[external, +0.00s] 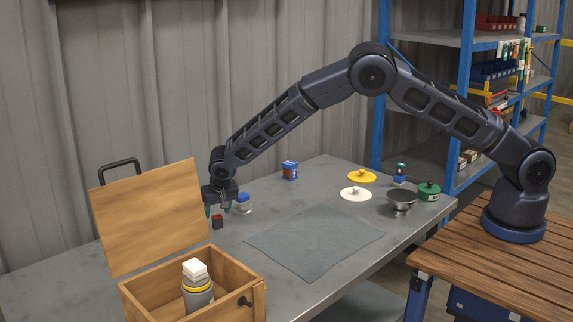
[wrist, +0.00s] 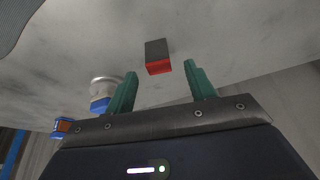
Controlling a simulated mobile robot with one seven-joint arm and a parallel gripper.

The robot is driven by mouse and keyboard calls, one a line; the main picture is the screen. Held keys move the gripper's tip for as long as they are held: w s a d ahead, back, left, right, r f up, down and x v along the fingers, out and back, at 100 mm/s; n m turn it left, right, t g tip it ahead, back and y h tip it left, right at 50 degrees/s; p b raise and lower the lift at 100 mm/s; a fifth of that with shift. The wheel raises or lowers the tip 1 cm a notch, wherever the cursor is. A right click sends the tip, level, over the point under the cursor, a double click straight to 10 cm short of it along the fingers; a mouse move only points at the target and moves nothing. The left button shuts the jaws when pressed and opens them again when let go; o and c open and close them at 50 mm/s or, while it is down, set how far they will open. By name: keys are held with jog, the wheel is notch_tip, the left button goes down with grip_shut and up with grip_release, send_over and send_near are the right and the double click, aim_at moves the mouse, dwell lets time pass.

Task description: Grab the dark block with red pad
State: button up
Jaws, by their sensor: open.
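The dark block with a red pad (external: 217,222) sits on the grey table, just right of the open wooden box. In the wrist view the dark block (wrist: 157,52) shows its dark top and red side, ahead of the fingers and between their lines. My gripper (external: 216,212) is low over the table at the block, pointing down. In the wrist view my gripper (wrist: 160,80) has its two green fingers wide apart with nothing between them. The block appears apart from both fingertips.
A jar with a blue part (external: 243,204) stands close beside my gripper. The wooden box (external: 250,290) with raised lid is at front left, holding a bottle (external: 197,290). A blue block (external: 290,171), discs and a bowl (external: 401,202) stand farther off. The grey mat (external: 315,243) is clear.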

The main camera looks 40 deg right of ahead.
aim_at(217, 217)
jog(key=x, duration=0.4)
jog(key=shift+f, duration=0.35)
jog(key=shift+s, duration=0.1)
jog(key=c, duration=1.1)
jog(key=shift+o, duration=0.2)
